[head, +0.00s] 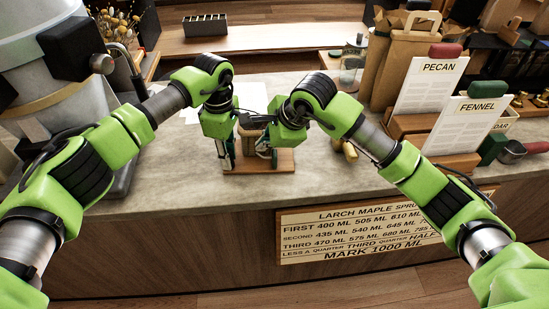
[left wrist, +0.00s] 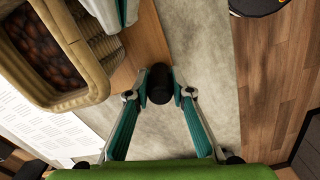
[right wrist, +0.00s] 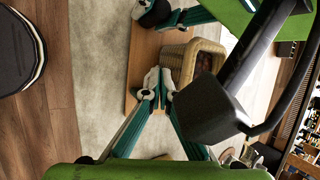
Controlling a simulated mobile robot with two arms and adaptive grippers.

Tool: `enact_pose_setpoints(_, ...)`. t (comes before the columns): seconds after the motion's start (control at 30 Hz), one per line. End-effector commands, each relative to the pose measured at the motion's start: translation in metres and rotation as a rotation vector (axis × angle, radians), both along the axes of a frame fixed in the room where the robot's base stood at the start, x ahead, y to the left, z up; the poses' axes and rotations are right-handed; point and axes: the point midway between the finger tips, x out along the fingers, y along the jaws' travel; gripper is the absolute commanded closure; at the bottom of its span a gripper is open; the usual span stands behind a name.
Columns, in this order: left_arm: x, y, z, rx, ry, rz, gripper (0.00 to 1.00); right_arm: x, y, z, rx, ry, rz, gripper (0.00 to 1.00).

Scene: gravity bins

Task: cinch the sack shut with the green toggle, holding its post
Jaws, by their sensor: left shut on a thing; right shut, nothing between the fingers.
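The sack (left wrist: 85,85) is a tan, woven-looking open bag with dark brown beans inside, standing on a wooden board (head: 258,168). It also shows in the right wrist view (right wrist: 177,58). My left gripper (head: 228,160) is shut on the black-topped post (left wrist: 160,84) at the board's edge, beside the sack. My right gripper (right wrist: 157,88) is shut and empty, low beside the sack, its fingertips over the board's edge. I cannot make out the green toggle apart from the teal fingers. In the head view the grippers and forearms hide much of the sack.
The counter (head: 190,175) is clear in front of the board. PECAN (head: 430,85) and FENNEL (head: 467,122) cards and paper bags (head: 408,65) stand to the right. A large bin (head: 35,60) stands at left. White paper lies behind the board.

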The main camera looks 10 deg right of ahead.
Motion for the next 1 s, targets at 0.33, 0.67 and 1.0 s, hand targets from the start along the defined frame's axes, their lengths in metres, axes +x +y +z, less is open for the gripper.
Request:
enact_pose_setpoints(0.33,0.000,0.000,-0.001,0.000,0.001,0.000,1.00,-0.001,0.000,-0.045,0.000,0.003,0.000,1.00)
enact_pose_setpoints(0.67,0.000,0.001,-0.001,0.001,0.001,0.001,1.00,0.000,0.001,-0.055,0.002,0.001,0.001,1.00)
enact_pose_setpoints(1.0,0.000,0.001,-0.001,0.001,0.001,0.001,1.00,0.000,0.001,-0.054,0.002,0.000,0.001,1.00)
